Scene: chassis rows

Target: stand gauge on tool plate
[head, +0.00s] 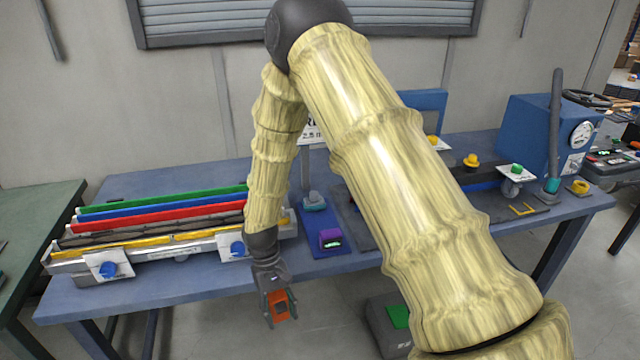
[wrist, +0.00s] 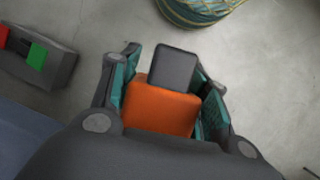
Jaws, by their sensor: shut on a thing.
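My gripper (head: 279,308) hangs in front of the table's front edge, over the floor. It is shut on the orange gauge (head: 278,297), a small orange block with a dark grey part. In the wrist view the gauge (wrist: 160,108) sits between the two teal-padded fingers, its dark part pointing away from the palm. A blue plate (head: 312,216) lies on the table behind the gripper, with a purple device and a grey-blue item on it. A dark plate with a yellow corner mark (head: 523,209) lies at the right end. I cannot tell which is the tool plate.
The blue table (head: 185,283) carries a rack of green, blue, red and yellow bars (head: 160,215) at left. A blue machine (head: 545,135) and a dark upright post (head: 555,125) stand at right. A grey box with a green top (head: 398,315) is on the floor below.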

